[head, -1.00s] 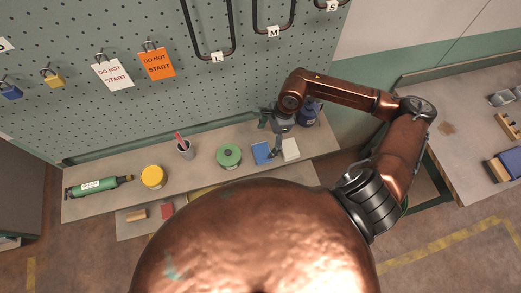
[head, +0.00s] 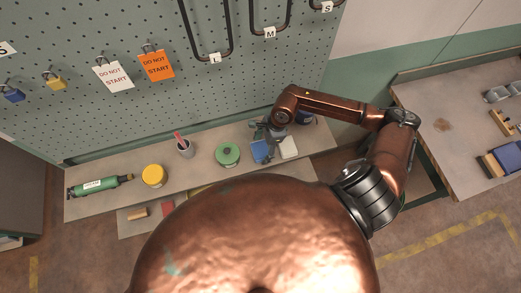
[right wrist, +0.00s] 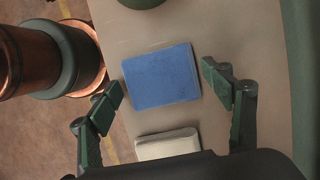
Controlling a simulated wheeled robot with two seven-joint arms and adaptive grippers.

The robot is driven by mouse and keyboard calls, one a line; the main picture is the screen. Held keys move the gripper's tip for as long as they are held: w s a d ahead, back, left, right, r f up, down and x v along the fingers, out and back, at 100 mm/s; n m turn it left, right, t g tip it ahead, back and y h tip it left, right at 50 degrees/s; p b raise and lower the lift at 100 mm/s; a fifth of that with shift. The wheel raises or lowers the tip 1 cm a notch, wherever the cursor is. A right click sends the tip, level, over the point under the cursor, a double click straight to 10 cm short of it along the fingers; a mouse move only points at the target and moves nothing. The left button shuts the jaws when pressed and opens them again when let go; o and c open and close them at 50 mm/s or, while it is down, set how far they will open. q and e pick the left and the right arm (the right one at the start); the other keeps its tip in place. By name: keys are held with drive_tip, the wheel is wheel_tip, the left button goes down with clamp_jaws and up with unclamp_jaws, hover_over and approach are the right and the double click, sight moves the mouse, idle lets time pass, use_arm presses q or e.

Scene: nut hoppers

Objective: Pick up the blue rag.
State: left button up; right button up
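The blue rag (head: 261,151) is a flat folded square on the shelf below the pegboard, between the green round tin and a pale folded cloth. It also shows in the right wrist view (right wrist: 161,77), lying flat and whole. My right gripper (head: 267,137) is above the rag at its back edge in the head view. In the right wrist view the right gripper (right wrist: 166,92) is open, with one finger to each side of the rag and nothing between them. I cannot tell its exact height above the rag. My left gripper is not in view.
The pale cloth (head: 288,147) lies close beside the rag.

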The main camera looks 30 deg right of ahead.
drive_tip(key=c, duration=0.8)
drive_tip(key=shift+r, duration=0.15)
drive_tip(key=shift+r+b, duration=0.35)
drive_tip(key=shift+r, duration=0.2)
drive_tip(key=s+d+r, duration=0.9)
drive_tip(key=s+r, duration=0.1)
drive_tip(key=r, duration=0.1)
drive_tip(key=shift+d+r+p, duration=0.35)
drive_tip(key=shift+d+p, duration=0.05)
drive_tip(key=shift+p, duration=0.05)
